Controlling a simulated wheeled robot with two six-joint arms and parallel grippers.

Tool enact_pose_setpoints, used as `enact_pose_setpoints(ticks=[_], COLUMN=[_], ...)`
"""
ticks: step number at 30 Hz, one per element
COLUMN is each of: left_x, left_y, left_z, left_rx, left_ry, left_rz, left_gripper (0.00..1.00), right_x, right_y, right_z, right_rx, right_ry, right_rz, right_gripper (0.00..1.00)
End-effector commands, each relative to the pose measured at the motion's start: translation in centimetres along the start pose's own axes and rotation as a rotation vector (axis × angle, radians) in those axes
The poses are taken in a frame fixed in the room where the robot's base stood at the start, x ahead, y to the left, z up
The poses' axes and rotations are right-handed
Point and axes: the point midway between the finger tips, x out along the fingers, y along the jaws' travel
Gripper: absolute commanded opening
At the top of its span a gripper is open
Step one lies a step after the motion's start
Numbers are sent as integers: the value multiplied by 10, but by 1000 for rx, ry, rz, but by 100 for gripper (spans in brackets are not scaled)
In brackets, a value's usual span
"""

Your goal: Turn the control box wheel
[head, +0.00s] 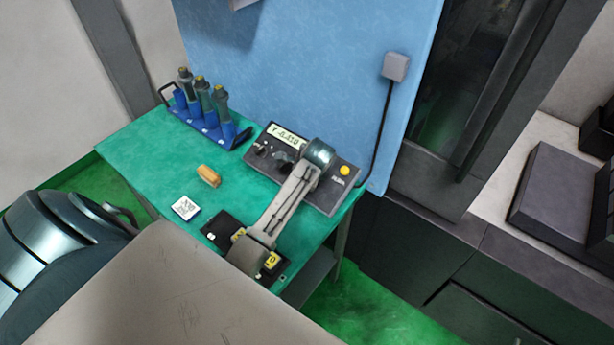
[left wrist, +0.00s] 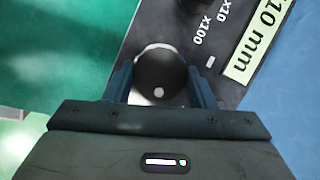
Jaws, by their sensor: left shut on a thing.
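The control box (head: 340,196) is a dark box with a pale display (head: 286,136) and a yellow button, standing on the green table near the blue panel. In the left wrist view its display (left wrist: 257,42) and the x10 and x100 labels show to the upper right. The dark round wheel (left wrist: 160,75), with a white dot, is between the two blue fingers of my left gripper (left wrist: 162,88), which is shut on it. In the head view my left arm reaches over the box and its fingertips cannot be made out. My right gripper is not in view.
A blue rack (head: 207,128) with several bottle-like handles stands at the back left of the green table (head: 140,150). An orange-brown block (head: 208,176), a white printed tile (head: 186,208) and a black item with yellow labels (head: 219,229) lie nearer. A black cable hangs from a grey socket (head: 396,66).

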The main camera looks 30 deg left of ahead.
Motion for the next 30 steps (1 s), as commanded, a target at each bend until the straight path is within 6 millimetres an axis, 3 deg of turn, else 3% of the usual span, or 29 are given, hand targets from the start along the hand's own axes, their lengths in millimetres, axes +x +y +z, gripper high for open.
enact_pose_setpoints(ticks=[18,30], left_x=[2,3], left_y=[6,8], left_z=[0,0], left_rx=[495,639], left_ry=[3,6], left_rz=[-194,-252], left_gripper=[28,28], right_x=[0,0], right_y=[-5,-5], right_z=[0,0], right_rx=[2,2], right_ry=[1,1], right_rz=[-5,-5], right_gripper=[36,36])
